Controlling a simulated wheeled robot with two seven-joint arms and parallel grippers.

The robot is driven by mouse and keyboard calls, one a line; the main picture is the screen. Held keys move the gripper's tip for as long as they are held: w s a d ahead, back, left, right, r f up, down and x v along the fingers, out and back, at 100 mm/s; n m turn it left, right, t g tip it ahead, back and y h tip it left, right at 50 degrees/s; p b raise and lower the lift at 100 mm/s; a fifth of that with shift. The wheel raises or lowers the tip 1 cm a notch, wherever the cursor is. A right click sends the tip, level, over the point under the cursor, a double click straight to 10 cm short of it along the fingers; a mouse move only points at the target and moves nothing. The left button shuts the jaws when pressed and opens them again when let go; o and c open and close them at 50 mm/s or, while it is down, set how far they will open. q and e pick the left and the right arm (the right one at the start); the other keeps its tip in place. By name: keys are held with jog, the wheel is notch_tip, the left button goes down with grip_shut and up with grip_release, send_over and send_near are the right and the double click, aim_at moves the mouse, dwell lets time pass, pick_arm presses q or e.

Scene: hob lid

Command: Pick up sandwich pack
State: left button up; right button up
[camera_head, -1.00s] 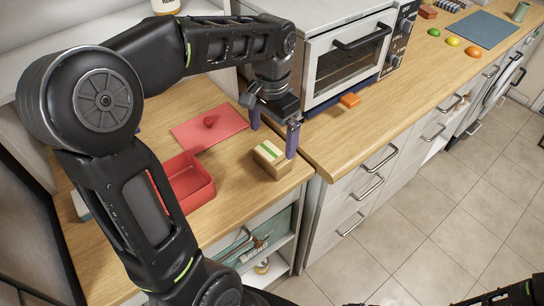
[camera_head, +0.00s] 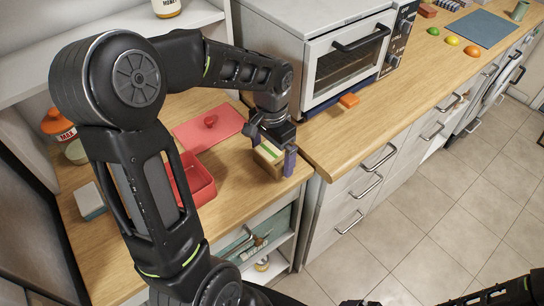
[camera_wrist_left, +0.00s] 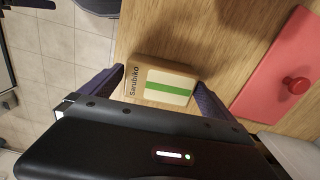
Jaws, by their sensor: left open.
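The sandwich pack (camera_head: 267,161) is a small tan box with a green stripe on a pale top, lying on the wooden counter near its front corner. In the left wrist view the pack (camera_wrist_left: 160,84) shows "Sarubiko" lettering on one side. My left gripper (camera_head: 273,153) is open, with its purple fingers down on either side of the pack. In the left wrist view the fingers of the left gripper (camera_wrist_left: 157,90) flank the pack; contact cannot be made out. Part of my right arm shows at the bottom right, but its gripper cannot be seen.
A red lid (camera_head: 205,133) with a knob lies flat behind the pack, and an open red box (camera_head: 203,190) stands to its left. A red-capped bottle (camera_head: 57,124) stands far left.

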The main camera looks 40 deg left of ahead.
dwell(0.6)
pick_arm(q)
jog(key=c, duration=1.4)
